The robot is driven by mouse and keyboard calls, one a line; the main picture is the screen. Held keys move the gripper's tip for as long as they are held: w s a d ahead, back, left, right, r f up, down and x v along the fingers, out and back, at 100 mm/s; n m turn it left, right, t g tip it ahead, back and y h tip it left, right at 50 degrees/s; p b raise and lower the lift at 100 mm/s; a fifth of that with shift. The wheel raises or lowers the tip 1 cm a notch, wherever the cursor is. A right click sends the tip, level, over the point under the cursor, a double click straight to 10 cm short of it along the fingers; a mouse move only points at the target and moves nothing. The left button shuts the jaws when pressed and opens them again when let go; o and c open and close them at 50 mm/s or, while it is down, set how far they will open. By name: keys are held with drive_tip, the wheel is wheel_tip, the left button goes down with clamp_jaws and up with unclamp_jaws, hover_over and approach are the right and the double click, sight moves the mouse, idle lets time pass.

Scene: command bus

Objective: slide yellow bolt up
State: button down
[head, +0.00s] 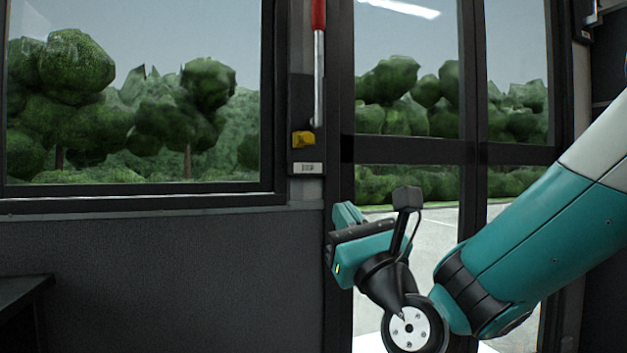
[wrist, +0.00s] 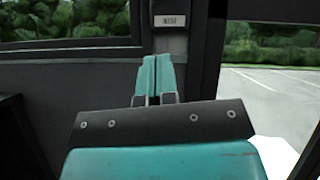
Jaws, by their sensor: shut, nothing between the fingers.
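The yellow bolt (head: 303,138) is a small yellow piece on the dark post between the window and the glass door, in the head view. It sits just under a grey rod with a red top. In the wrist view the bolt is out of frame. My gripper (head: 345,212) is below the bolt and a little to its right, apart from it. In the wrist view my gripper (wrist: 153,62) shows its two teal fingers together with nothing between them, pointing at the post below a small label.
A small label plate (head: 307,168) is on the post under the bolt. The window frame (head: 150,196) and dark wall panel (head: 170,280) are to the left. The glass door (head: 405,150) is to the right. A dark ledge (head: 22,292) stands at the lower left.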

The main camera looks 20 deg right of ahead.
drive_tip(key=shift+r, duration=0.1)
drive_tip(key=s+r+p+x, duration=0.1)
drive_tip(key=r+p+x, duration=0.1)
drive_tip(key=p+x, duration=0.9)
drive_tip(key=shift+w+a+r, duration=0.25)
drive_tip(key=shift+w+r, duration=0.25)
drive_tip(key=shift+r, duration=0.15)
wheel_tip(320, 180, up, 9)
drive_tip(key=p, duration=0.9)
hover_over(306, 139)
drive_tip(key=s+d, duration=0.1)
drive_tip(key=s, duration=0.1)
drive_tip(key=shift+w+r, duration=0.15)
drive_tip(key=shift+w, duration=0.05)
